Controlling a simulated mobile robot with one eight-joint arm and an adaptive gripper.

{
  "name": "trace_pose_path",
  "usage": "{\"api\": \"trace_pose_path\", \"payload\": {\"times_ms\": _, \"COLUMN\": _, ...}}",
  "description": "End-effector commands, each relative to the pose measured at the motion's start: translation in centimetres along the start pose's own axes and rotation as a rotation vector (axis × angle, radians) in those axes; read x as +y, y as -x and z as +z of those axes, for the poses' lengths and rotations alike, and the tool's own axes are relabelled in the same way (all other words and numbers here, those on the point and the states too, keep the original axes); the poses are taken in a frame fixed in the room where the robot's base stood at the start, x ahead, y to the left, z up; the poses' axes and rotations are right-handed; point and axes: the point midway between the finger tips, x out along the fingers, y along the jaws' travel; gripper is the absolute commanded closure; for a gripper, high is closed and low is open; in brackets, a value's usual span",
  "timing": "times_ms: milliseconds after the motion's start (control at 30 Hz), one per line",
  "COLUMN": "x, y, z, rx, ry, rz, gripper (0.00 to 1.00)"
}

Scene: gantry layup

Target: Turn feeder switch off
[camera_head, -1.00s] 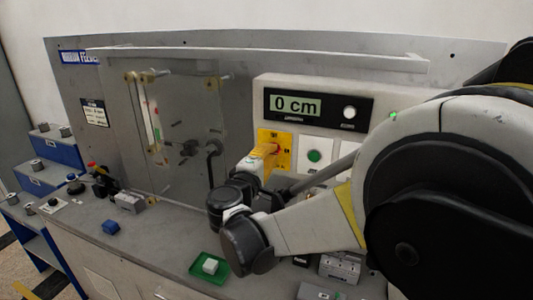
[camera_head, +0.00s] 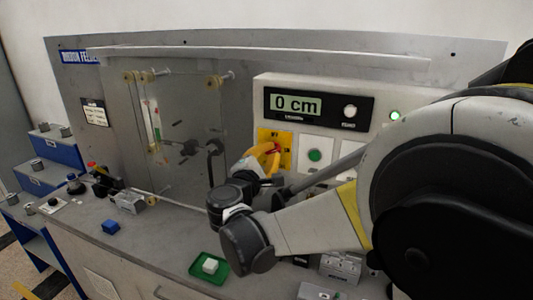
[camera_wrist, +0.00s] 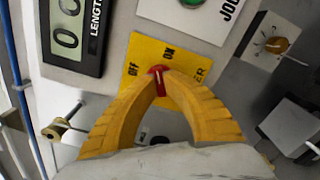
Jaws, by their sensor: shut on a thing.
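The feeder switch is a red knob (camera_wrist: 157,76) on a yellow plate (camera_wrist: 147,47) marked OFF and ON, on the light control panel. In the wrist view the red handle sits between the tips of my yellow gripper fingers (camera_wrist: 160,82), which are shut on it. The handle's front end lies nearer the ON mark than straight across is hard to tell, as the fingers cover part of it. In the head view my gripper (camera_head: 268,155) reaches the plate (camera_head: 284,140), and a bit of red shows at its tips.
A display (camera_head: 296,104) reading 0 cm is above the switch. A green button (camera_head: 315,155) is right of it. A clear guard (camera_head: 185,130) stands to the left. A green tray (camera_head: 196,266) with a white block is on the bench below.

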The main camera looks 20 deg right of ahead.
Motion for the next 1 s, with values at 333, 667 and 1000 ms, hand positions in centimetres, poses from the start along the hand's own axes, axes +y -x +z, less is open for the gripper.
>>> {"api": "trace_pose_path", "payload": {"times_ms": 333, "x": 0.04, "y": -0.03, "z": 0.01, "rx": -0.001, "ry": 0.329, "rz": 0.001, "gripper": 1.0}}
{"api": "trace_pose_path", "payload": {"times_ms": 667, "x": 0.05, "y": -0.03, "z": 0.01, "rx": -0.001, "ry": 0.64, "rz": 0.001, "gripper": 1.0}}
{"api": "trace_pose_path", "payload": {"times_ms": 1000, "x": 0.06, "y": -0.03, "z": 0.02, "rx": -0.001, "ry": 0.906, "rz": 0.001, "gripper": 1.0}}
